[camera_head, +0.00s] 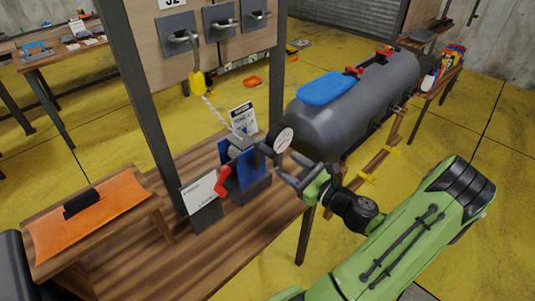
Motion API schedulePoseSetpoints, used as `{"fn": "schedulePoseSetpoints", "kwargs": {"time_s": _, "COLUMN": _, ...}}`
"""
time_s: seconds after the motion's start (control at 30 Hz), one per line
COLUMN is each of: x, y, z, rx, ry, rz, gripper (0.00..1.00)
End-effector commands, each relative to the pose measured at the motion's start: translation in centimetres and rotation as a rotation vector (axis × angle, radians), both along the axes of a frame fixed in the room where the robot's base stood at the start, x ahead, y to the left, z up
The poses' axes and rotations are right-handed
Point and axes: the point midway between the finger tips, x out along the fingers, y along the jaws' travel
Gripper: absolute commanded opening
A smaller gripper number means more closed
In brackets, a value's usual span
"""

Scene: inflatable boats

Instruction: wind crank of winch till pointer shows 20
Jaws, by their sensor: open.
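The winch (247,172) stands on the wooden bench, with blue side plates and a dark base. A red crank handle (222,182) sticks out at its front left. A round white dial (284,139) shows at the winch's upper right; its pointer is too small to read. A pale rope (215,110) runs from a yellow hook block (197,82) down to the winch. My gripper (277,164) is open and empty, at the right of the winch and just below the dial. It is apart from the red handle. Whether it touches the winch I cannot tell.
White cards (200,192) and (242,119) stand beside and behind the winch. A frame post (140,100) rises at the left. An orange pad (88,215) lies on a low wooden stand. A grey tank (355,100) stands behind. The bench front (200,255) is clear.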

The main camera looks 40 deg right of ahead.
Motion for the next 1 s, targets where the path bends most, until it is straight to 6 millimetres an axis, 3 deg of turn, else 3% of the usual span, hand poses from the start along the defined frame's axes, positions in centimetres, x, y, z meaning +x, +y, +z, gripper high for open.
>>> {"fn": "schedulePoseSetpoints", "kwargs": {"time_s": 0.1, "x": 3.2, "y": 0.3, "z": 0.0, "rx": -0.003, "ry": 0.000, "rz": 0.007, "gripper": 0.52}}
{"fn": "schedulePoseSetpoints", "kwargs": {"time_s": 0.3, "x": 7.1, "y": 0.3, "z": 0.0, "rx": -0.004, "ry": 0.001, "rz": 0.004, "gripper": 0.52}}
{"fn": "schedulePoseSetpoints", "kwargs": {"time_s": 0.43, "x": 8.2, "y": 0.3, "z": 0.0, "rx": -0.002, "ry": 0.000, "rz": 0.002, "gripper": 0.52}}
{"fn": "schedulePoseSetpoints", "kwargs": {"time_s": 0.67, "x": 8.3, "y": 0.3, "z": 0.0, "rx": -0.002, "ry": 0.001, "rz": 0.001, "gripper": 0.52}}
{"fn": "schedulePoseSetpoints", "kwargs": {"time_s": 1.0, "x": 8.3, "y": 0.3, "z": 0.0, "rx": -0.002, "ry": 0.001, "rz": 0.001, "gripper": 0.03}}
